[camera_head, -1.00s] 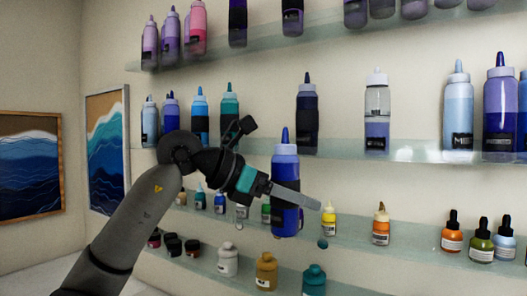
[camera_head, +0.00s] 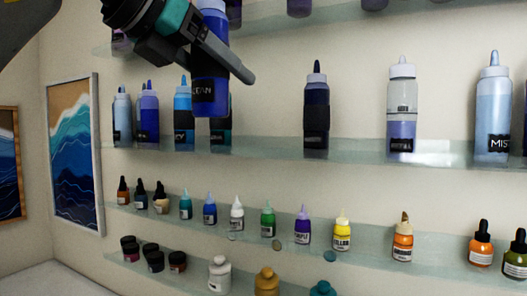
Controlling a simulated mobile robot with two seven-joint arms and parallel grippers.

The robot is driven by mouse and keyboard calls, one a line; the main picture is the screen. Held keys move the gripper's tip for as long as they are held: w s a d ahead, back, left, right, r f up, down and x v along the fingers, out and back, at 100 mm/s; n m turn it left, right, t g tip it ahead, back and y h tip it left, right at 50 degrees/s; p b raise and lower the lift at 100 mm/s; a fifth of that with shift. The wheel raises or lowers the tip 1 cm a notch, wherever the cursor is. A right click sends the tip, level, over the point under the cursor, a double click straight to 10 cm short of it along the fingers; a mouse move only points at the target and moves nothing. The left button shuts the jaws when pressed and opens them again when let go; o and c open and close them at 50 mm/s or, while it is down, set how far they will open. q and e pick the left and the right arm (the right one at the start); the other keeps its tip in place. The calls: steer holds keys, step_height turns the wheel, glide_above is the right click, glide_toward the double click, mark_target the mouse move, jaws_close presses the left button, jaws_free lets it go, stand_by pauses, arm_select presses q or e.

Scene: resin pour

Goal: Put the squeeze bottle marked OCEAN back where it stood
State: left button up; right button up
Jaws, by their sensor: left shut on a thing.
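The blue squeeze bottle (camera_head: 210,97) has a dark label on which "CEAN" can be read. My left gripper (camera_head: 226,56) is shut on it and holds it in the air, roughly upright, in front of the middle shelf (camera_head: 265,149). Its top is cut off by the upper edge of the view. It partly hides a teal bottle (camera_head: 221,132) on that shelf. A gap shows on the shelf between the teal bottle and a dark navy bottle (camera_head: 316,112). My right gripper is not in view.
Left on the middle shelf stand several blue bottles (camera_head: 149,113); right of the navy one stand a half-clear bottle (camera_head: 401,108) and the pale MIST bottle (camera_head: 492,110). Small dropper bottles (camera_head: 303,226) line the shelf below. An upper shelf (camera_head: 268,34) also holds bottles.

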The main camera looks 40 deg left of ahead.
arm_select(q)
steer(key=shift+a+r, duration=0.15)
steer(key=shift+r, duration=0.1)
steer(key=w+a+p, duration=0.2)
steer(key=w, duration=0.4)
steer(key=w+a+p, duration=0.1)
steer(key=w+p, duration=0.2)
steer(key=w, duration=0.3)
steer(key=w+a+p, duration=0.2)
steer(key=w, duration=0.4)
steer(key=shift+w+a+r+p, duration=0.1)
steer(key=shift+w+a+p, duration=0.05)
steer(key=shift+a+p, duration=0.2)
step_height(320, 180, down, 3)
steer(key=shift+w+r, duration=0.1)
steer(key=shift+r, duration=0.1)
steer(key=shift+f, duration=0.5)
step_height(320, 180, down, 2)
steer(key=shift+f, duration=0.55)
steer(key=shift+w+a+f, duration=0.1)
steer(key=shift+a+f, duration=0.05)
steer(key=shift+f, duration=0.05)
steer(key=shift+f, duration=0.1)
